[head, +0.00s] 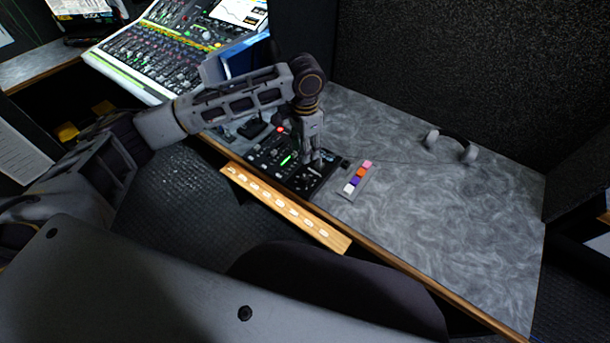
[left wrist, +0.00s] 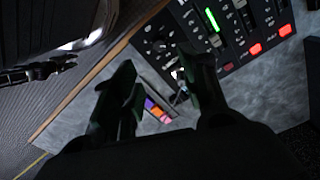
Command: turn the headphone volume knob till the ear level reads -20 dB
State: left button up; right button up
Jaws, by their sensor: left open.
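A black control panel (head: 262,158) with a lit green bar and several small knobs and sliders is set in the grey desk. My left gripper (head: 313,158) points down over the panel's right end. In the left wrist view my left gripper (left wrist: 156,62) is open, its two dark fingers apart. Small knobs (left wrist: 158,44) of the panel show beyond and between the fingertips. I cannot tell which is the headphone volume knob, or whether a finger touches one. The green bar (left wrist: 212,20) is lit, but no dB figure is readable.
A strip of coloured squares (head: 357,179) lies right of the panel. Headphones (head: 467,154) lie farther back on the desk. A wooden strip with white labels (head: 285,206) runs along the front edge. A large mixing console (head: 150,60) stands at upper left. The desk's right side is clear.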

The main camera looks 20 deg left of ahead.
aim_at(305, 177)
pick_arm(q)
notch_tip(305, 177, down, 12)
jog(key=shift+f+b, duration=0.25)
jog(key=shift+b, duration=0.5)
jog(key=shift+f, duration=0.55)
pick_arm(e)
jog(key=w+a, duration=0.2)
jog(key=w, duration=0.1)
jog(key=shift+r, duration=0.15)
jog(key=shift+w, duration=0.15)
pick_arm(q)
jog(key=c, duration=0.9)
grip_shut()
pick_arm(e)
jog(key=shift+d, duration=0.1)
jog(key=shift+s+r, duration=0.1)
jog(key=shift+s, duration=0.2)
